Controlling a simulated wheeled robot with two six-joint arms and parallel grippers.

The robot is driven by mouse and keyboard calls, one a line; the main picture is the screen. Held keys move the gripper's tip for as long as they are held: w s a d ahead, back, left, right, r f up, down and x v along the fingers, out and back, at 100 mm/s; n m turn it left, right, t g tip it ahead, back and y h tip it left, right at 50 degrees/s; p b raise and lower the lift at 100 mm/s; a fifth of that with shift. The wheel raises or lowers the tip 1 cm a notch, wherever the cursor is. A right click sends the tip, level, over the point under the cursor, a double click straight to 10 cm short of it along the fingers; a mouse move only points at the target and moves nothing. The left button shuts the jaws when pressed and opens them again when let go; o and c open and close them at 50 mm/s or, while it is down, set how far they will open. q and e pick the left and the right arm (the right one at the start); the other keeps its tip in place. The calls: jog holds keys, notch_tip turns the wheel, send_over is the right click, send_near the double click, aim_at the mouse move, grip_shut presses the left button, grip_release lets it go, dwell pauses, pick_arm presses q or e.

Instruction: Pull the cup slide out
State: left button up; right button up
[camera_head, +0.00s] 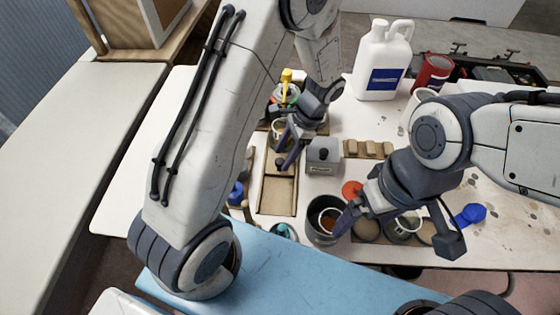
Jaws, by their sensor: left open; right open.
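A narrow tan wooden tray (276,197) lies on the white bench near the middle. It looks like the cup slide, but I cannot be sure. A small dark knob shows at its far part. My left gripper (288,152) is open over the far end of this tray, close to a pale cup (279,127). Whether a finger touches the tray or cup cannot be told. My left arm hides part of the bench on the left.
A grey box with a black knob (322,157) stands right of the tray. A dark pot (320,234) stands near the front edge. A white jug (382,62) and a red can (431,73) stand at the back. A blue surface (300,272) lies in front.

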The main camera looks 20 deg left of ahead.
aim_at(281, 160)
pick_arm(q)
jog(key=shift+x, duration=1.75)
grip_shut()
